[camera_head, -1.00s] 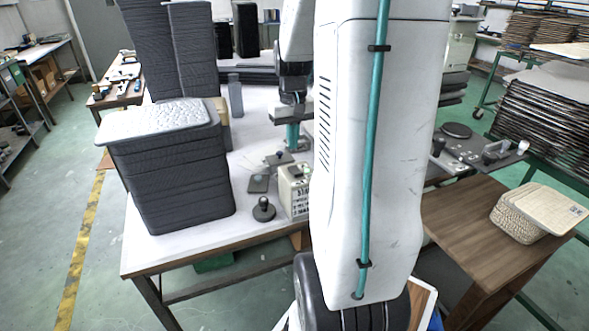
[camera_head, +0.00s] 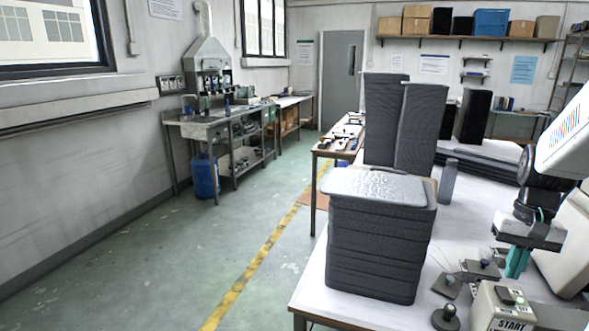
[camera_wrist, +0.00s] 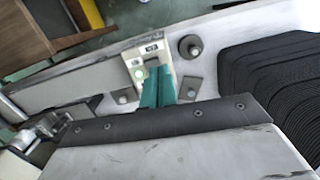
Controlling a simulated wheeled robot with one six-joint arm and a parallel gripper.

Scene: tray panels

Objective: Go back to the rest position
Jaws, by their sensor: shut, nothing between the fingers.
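My gripper (camera_head: 517,262) is at the right of the head view, pointing down over the white table (camera_head: 318,285). Its teal fingers also show in the wrist view (camera_wrist: 158,88); they are together with nothing between them. A stack of dark grey tray panels (camera_head: 375,245) stands on the table to the left of my gripper, apart from it. A pale textured panel (camera_head: 375,185) lies on top of that stack. The ribbed dark stack also shows at the right of the wrist view (camera_wrist: 275,85). Below my gripper is a cream START box (camera_head: 503,308), partly hidden by the fingers in the wrist view.
A black knob on a round base (camera_head: 445,315) and small grey plates (camera_head: 447,285) lie near the box. Tall dark stacks (camera_head: 400,125) and a grey cylinder (camera_head: 448,180) stand behind. Green floor (camera_head: 200,255) is open at left, before a workbench (camera_head: 225,122).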

